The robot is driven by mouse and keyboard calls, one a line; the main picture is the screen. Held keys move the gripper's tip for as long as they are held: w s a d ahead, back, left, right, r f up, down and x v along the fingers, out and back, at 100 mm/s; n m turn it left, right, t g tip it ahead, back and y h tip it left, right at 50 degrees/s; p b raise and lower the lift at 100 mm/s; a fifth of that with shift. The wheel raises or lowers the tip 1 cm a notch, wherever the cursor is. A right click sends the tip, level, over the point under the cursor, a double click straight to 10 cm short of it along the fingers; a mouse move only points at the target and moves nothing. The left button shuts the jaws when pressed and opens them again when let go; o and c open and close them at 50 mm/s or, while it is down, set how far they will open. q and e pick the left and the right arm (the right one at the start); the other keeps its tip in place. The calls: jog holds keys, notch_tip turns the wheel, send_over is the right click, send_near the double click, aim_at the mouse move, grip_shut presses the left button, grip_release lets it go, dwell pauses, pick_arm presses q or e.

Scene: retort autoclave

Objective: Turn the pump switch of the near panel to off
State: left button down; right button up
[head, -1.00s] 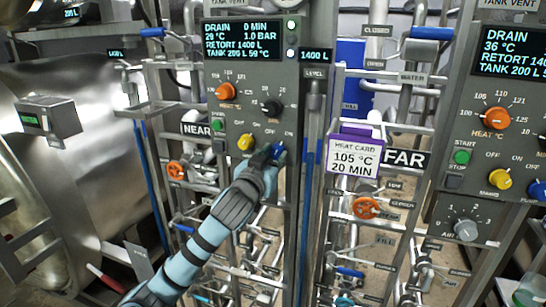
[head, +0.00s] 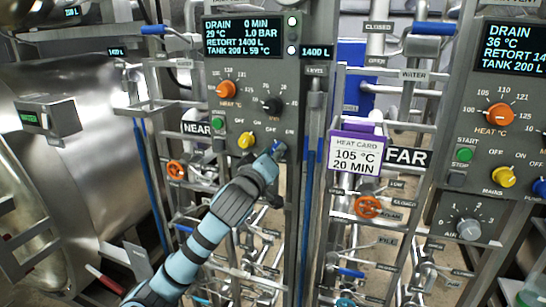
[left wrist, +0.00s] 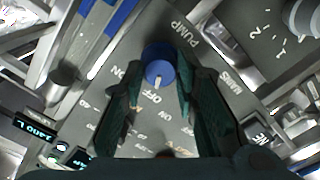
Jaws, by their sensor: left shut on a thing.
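The near panel (head: 240,95) stands left of centre in the head view, beside the NEAR sign (head: 197,128). Its pump switch is a blue knob (head: 279,147) at the lower right, and it also shows in the left wrist view (left wrist: 160,65). There the white mark on the knob points toward the OFF label (left wrist: 151,97), away from the ON label. My left gripper (head: 271,154) is at the knob. In the left wrist view its dark fingers (left wrist: 159,84) stand on both sides of the knob, shut on it. My right gripper is not in view.
The yellow mains knob (head: 245,140) is just left of the pump switch, with an orange knob (head: 226,90) and a green button (head: 217,141) nearby. A heat card (head: 355,155) and the FAR sign (head: 407,158) hang to the right. Pipes and valves crowd below.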

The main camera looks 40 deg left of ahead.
pick_arm(q)
jog(key=shift+r+n, duration=0.15)
jog(key=shift+n, duration=0.25)
jog(key=c, duration=1.4)
grip_release()
jog(key=shift+c, duration=0.2)
jog(key=shift+o, duration=0.8)
jog(key=shift+w+f, duration=0.2)
jog(key=shift+w, duration=0.05)
jog(key=v, duration=0.7)
jog(key=shift+s, duration=0.3)
jog(key=shift+w, duration=0.1)
